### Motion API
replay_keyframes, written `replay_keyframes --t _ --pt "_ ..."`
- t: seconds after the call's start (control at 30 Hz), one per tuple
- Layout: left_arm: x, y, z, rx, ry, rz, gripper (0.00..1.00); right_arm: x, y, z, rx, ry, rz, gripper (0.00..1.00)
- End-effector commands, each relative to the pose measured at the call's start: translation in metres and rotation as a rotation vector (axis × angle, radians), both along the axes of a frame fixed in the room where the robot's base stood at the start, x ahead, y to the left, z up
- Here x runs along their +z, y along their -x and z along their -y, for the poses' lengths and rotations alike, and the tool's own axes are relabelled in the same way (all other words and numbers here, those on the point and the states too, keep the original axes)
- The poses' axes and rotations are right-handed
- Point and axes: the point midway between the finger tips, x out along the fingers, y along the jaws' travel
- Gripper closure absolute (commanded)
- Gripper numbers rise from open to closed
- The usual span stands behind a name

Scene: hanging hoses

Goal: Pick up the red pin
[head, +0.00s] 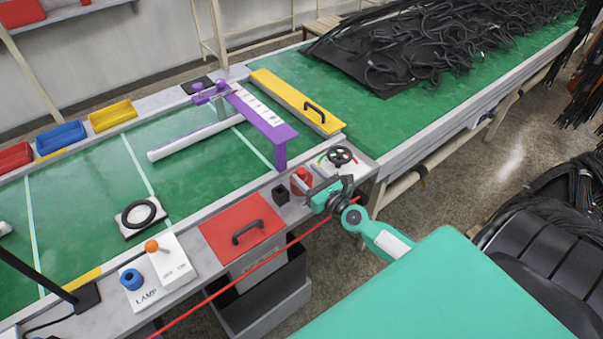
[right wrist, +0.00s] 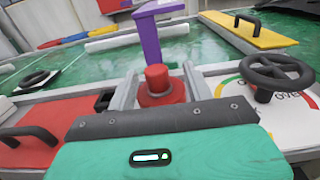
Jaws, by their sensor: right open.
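The red pin (head: 301,178) stands upright on the grey front ledge of the green table, between a small black block and a white panel with a black handwheel. My right gripper (head: 304,188) is open right at the pin, coming from the front. In the right wrist view the pin's round red top (right wrist: 157,78) and wider base (right wrist: 160,97) show between the two grey fingers. A gap shows between the fingers and the pin top; contact lower down cannot be told. My left gripper is not in view.
The black handwheel (head: 340,156) is close on the right. The black block (head: 280,194) and a red lid with black handle (head: 241,228) lie left. A purple stand (head: 262,118) rises behind the pin. A red line (head: 250,271) runs across the front.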

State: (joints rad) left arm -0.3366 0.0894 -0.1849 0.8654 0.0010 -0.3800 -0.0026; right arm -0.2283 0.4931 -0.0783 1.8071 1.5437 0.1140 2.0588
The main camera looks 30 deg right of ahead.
Motion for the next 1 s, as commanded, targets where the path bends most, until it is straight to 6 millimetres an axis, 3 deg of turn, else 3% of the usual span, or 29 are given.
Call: replay_keyframes --t 0.3,0.63,0.9,1.0 --pt "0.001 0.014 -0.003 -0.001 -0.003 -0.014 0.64 -0.001 -0.038 -0.008 0.000 -0.001 0.001 0.49" --pt "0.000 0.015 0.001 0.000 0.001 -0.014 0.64 -0.002 -0.043 -0.008 0.000 -0.001 0.000 0.49" --pt "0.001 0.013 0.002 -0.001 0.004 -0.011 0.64 -0.002 -0.043 -0.008 0.000 0.000 0.000 0.97" --pt "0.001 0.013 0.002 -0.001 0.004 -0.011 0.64 -0.002 -0.043 -0.008 0.000 0.000 0.000 0.97"
